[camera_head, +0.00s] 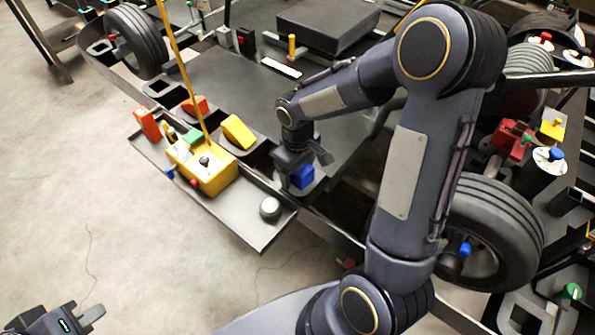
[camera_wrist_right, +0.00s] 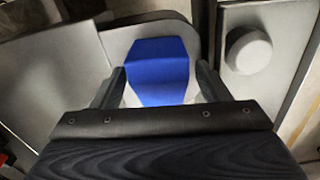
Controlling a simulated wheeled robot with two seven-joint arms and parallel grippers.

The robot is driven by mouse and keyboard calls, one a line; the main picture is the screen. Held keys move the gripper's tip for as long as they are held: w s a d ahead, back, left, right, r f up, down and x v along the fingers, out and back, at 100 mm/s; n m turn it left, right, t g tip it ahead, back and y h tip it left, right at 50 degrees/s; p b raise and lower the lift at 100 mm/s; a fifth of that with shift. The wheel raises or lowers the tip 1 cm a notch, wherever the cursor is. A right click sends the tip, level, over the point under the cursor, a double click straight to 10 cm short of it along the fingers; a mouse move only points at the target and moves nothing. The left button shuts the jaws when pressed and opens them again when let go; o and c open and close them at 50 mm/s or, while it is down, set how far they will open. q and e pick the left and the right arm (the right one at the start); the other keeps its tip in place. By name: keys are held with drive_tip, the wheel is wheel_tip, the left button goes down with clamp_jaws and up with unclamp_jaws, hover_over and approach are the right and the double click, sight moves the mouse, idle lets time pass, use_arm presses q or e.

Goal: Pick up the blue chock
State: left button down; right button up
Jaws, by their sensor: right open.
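The blue chock (camera_head: 302,176) sits in a rounded holder on the edge of the kart stand, near the middle of the head view. In the right wrist view the blue chock (camera_wrist_right: 158,70) lies between the two fingers, with a gap visible at each side. My right gripper (camera_head: 304,170) is open and points down over the chock, partly hiding it in the head view. My left gripper (camera_head: 82,318) is at the lower left corner, far from the chock; its fingers are only partly in view.
A yellow chock (camera_head: 238,131) and a red chock (camera_head: 195,105) sit in similar holders to the left. A grey tray (camera_head: 258,232) along the front carries a yellow control box (camera_head: 205,168) and a grey round knob (camera_head: 270,208). A tyre (camera_head: 497,232) stands at the right.

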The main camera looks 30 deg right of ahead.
drive_tip(key=shift+c, duration=0.3)
drive_tip(key=c, duration=1.1)
drive_tip(key=shift+o, duration=0.2)
drive_tip(key=shift+r, duration=0.15)
